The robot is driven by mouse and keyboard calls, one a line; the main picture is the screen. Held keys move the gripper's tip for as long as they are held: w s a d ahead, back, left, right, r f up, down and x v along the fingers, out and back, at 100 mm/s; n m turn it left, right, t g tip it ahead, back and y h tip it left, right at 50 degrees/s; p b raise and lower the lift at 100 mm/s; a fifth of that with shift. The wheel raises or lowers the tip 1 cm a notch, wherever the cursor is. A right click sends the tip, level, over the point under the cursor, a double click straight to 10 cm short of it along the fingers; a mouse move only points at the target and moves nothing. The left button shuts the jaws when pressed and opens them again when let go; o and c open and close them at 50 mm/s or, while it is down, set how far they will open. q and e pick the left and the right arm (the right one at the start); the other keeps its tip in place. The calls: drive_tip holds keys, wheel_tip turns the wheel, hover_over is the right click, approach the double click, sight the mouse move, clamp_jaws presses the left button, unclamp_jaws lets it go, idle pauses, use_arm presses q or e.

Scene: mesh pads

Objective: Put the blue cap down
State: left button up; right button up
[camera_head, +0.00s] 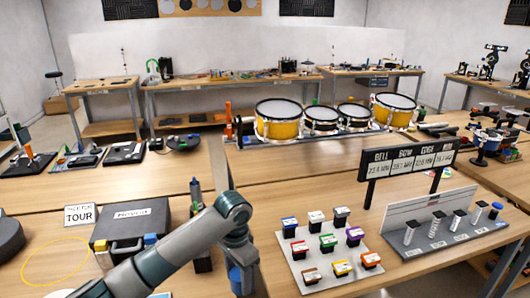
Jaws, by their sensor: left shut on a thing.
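My left gripper (243,279) points down at the bottom edge, left of the pale button panel. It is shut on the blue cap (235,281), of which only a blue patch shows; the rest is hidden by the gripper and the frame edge. My right gripper is not in view.
A black sign (409,160) on two posts stands behind the panel. Yellow and dark drums (278,120) stand farther back. A dark case (130,226) and a "TOUR" card (79,214) lie left of my arm. Bare wood shows between the drums and the panel.

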use_arm(q)
drive_tip(key=shift+s+a+r, duration=0.1)
drive_tip(key=shift+a+r, duration=0.15)
drive_tip(key=shift+r, duration=0.1)
drive_tip(key=s+a+r+n, duration=0.4)
drive_tip(key=s+a, duration=0.1)
drive_tip(key=s, duration=0.3)
drive_tip(key=s+a+r+n+b, duration=0.1)
drive_tip(key=s+a+r+n, duration=0.2)
drive_tip(key=s, duration=0.6)
drive_tip(key=a+n, duration=0.2)
drive_tip(key=a, duration=0.1)
drive_tip(key=shift+a+r+b, duration=0.2)
drive_tip(key=shift+r+b, duration=0.1)
drive_tip(key=shift+r, duration=0.05)
drive_tip(key=shift+s, duration=0.1)
